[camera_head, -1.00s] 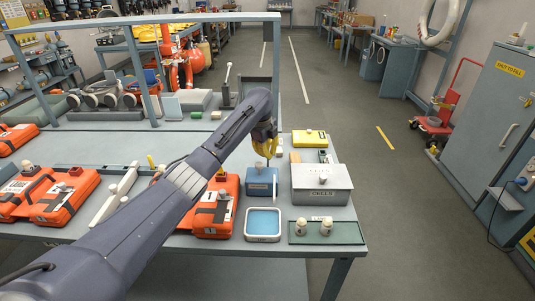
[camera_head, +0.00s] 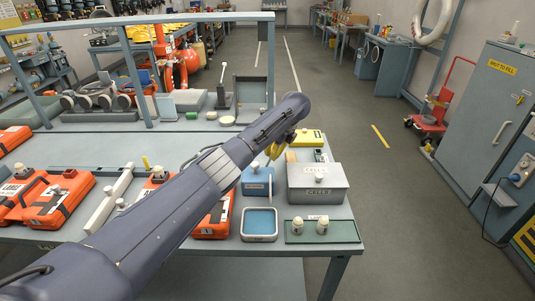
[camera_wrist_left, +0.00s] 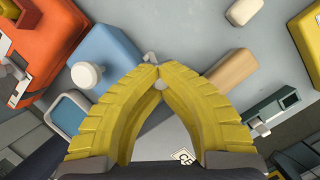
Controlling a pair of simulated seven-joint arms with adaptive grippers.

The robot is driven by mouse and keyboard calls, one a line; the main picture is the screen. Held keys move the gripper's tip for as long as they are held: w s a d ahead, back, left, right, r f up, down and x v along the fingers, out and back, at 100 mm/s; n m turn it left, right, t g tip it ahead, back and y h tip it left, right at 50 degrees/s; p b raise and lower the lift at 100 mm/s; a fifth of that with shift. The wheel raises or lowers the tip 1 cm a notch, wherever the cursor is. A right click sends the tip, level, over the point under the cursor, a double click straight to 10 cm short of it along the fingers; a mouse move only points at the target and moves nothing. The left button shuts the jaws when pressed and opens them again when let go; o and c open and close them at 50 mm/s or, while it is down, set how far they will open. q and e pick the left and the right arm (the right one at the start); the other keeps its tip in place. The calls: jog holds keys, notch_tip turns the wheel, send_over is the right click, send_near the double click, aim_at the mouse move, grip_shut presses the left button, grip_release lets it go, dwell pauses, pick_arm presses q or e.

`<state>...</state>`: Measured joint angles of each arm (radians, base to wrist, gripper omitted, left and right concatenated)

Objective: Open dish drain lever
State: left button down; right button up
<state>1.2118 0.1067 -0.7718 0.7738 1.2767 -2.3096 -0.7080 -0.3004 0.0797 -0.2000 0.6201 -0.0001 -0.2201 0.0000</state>
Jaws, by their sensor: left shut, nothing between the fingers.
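A blue box (camera_head: 257,182) with a white knob stands behind a square dish (camera_head: 259,237) with a blue inside. A thin pale lever (camera_head: 271,186) shows at the box's right side. My left gripper (camera_head: 272,153) is above and behind the box, its yellow fingers partly hidden by the arm. In the left wrist view the fingers (camera_wrist_left: 152,74) are shut, tips together with nothing between them. The tips appear close to a small grey lever end (camera_wrist_left: 151,58) beside the blue box (camera_wrist_left: 111,57); contact cannot be told. My right gripper is out of view.
A grey lidded case (camera_head: 317,185) stands right of the blue box. A green tray (camera_head: 343,231) with white knobs is in front of it. A yellow box (camera_head: 309,137) lies behind, and orange cases (camera_head: 61,198) lie left. A grey rail frame (camera_head: 140,19) spans the table.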

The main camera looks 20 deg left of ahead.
pick_arm(q)
jog(key=shift+w+d+f, duration=0.2)
jog(key=shift+d+f, duration=0.25)
jog(key=shift+d, duration=0.3)
jog(key=c, duration=1.3)
grip_release()
jog(key=v, duration=1.2)
